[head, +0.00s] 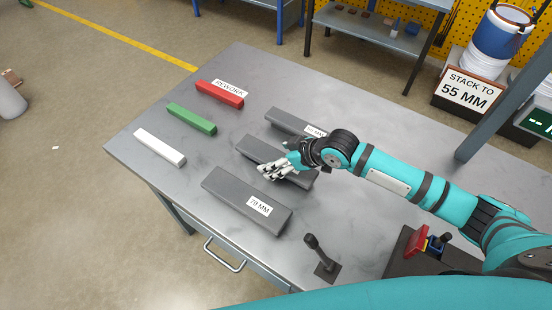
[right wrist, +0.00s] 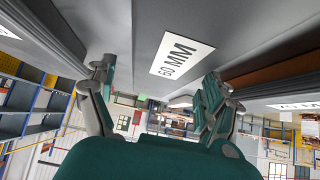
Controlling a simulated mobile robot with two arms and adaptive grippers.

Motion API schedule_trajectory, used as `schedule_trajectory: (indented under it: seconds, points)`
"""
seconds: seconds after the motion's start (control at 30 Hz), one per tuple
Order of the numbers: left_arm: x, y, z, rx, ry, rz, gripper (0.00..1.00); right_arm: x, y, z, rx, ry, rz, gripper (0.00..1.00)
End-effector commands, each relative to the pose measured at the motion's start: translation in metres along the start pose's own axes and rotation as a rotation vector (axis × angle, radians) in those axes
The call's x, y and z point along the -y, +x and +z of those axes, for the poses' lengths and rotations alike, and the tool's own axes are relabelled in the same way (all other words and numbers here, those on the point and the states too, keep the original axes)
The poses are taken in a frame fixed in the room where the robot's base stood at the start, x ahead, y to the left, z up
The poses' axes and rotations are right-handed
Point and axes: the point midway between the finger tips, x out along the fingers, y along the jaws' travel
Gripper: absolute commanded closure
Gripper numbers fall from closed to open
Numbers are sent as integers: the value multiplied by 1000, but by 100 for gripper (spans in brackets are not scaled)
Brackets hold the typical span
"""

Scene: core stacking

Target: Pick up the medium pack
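The medium pack (head: 256,149) is a long dark grey block between two similar blocks on the table. In the right wrist view it fills the top middle, and its white label (right wrist: 182,54) reads 60 MM. My right gripper (head: 274,170) is over the middle of this pack and hides part of it. I cannot tell whether the fingers touch the pack. My left gripper is not in view.
The 70 MM pack (head: 238,201) lies in front, and another grey pack (head: 285,119) lies behind. White (head: 158,147), green (head: 190,118) and red (head: 218,94) bars lie at left. A black upright handle (head: 319,255) stands near the front edge. The table's (head: 240,65) far left corner is clear.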

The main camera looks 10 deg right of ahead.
Motion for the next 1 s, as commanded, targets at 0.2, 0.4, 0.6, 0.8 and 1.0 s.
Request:
schedule_trajectory:
  seconds: [0.2,0.4,0.6,0.8,1.0]
  points:
    - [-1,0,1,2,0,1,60,0,0,0,0,1,0,43]
    - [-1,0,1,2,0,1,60,0,0,0,0,1,0,69]
    - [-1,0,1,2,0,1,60,0,0,0,0,1,0,95]
    - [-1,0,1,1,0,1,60,0,-1,-2,-5,0,1,100]
    - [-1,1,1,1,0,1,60,-1,-3,-5,-6,-1,1,100]
